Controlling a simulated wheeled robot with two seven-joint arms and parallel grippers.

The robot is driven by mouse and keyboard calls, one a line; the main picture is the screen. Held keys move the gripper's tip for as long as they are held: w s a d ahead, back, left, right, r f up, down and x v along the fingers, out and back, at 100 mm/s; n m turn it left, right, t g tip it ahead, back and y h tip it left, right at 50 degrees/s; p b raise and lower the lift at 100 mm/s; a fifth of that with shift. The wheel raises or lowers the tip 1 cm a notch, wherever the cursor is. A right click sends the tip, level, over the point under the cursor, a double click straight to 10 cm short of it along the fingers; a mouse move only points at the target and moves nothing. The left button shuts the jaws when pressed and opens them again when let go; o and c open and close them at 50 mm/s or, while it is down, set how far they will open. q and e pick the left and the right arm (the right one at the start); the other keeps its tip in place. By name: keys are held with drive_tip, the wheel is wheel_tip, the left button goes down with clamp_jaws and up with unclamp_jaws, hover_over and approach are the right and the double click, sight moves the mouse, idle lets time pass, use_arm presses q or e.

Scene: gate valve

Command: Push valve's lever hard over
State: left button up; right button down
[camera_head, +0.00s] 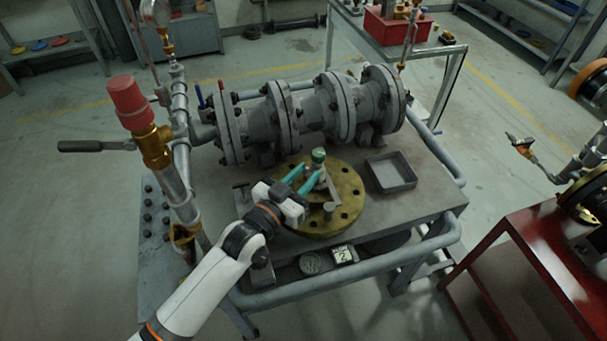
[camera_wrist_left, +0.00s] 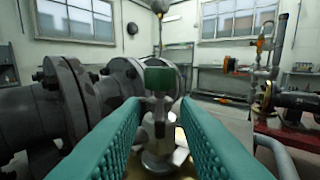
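A small metal valve with a green cap (camera_head: 318,156) stands upright on a round brass flange plate (camera_head: 345,215) on the workbench. A short pale metal piece (camera_head: 329,209) sits at its near side; I cannot tell if it is a lever. A lever with a dark grip (camera_head: 85,146) sticks out left from the upright pipe. My left gripper (camera_head: 306,178) has teal fingers, spread apart, beside the green-capped valve. In the left wrist view the green cap (camera_wrist_left: 161,79) shows above and between the open fingertips (camera_wrist_left: 160,108); contact cannot be told. My right gripper is out of view.
A large grey flanged pipe assembly (camera_head: 310,110) lies behind the brass plate. A grey tray (camera_head: 390,172) is to its right. A red-topped brass fitting (camera_head: 133,105) stands on the upright pipe at left. Gauges (camera_head: 312,263) sit on the lower shelf. A red cabinet (camera_head: 525,265) stands at right.

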use_arm(q)
clamp_jaws()
drive_tip(key=shift+d+r+n+t+y+p, duration=0.1)
drive_tip(key=shift+d+n+t+y+p, duration=0.1)
drive_tip(key=shift+n+t+y+p, duration=0.3)
unclamp_jaws()
drive_tip(key=shift+s, duration=0.15)
drive_tip(key=shift+s+a+f, duration=0.25)
drive_tip(key=shift+s, duration=0.05)
drive_tip(key=b+v, duration=0.1)
drive_tip(key=v, duration=1)
drive_tip(key=shift+r+b, duration=0.3)
drive_tip(key=shift+r, duration=0.05)
